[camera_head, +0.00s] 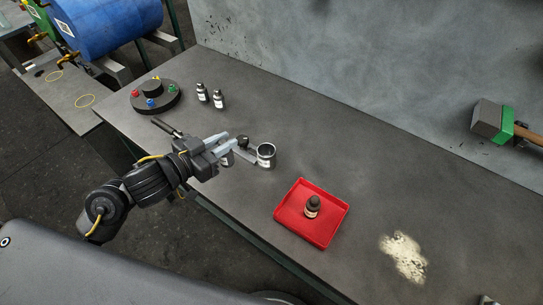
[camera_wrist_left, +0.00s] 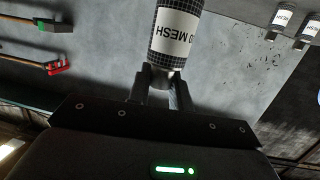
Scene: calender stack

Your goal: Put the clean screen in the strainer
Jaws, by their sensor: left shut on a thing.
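My left gripper (camera_head: 240,142) is over the bench and shut on a small dark thing in the head view. In the left wrist view its fingers (camera_wrist_left: 161,82) are at the end of a cylinder with a black grid surface and a white label ending in "MESH" (camera_wrist_left: 176,35), which I take as the screen. An open grey can with a white label (camera_head: 266,156) stands just right of the fingertips. Another small labelled container (camera_head: 227,159) is partly hidden under the gripper. I cannot tell which of these is the strainer. My right gripper is not in view.
A red tray (camera_head: 334,228) holds a dark bottle (camera_head: 312,207). Two small bottles (camera_head: 218,99) and a round black stand with coloured knobs (camera_head: 156,104) are at the back left. A pale spill (camera_head: 403,258) lies right; a green-banded tool (camera_head: 492,121) is at the wall.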

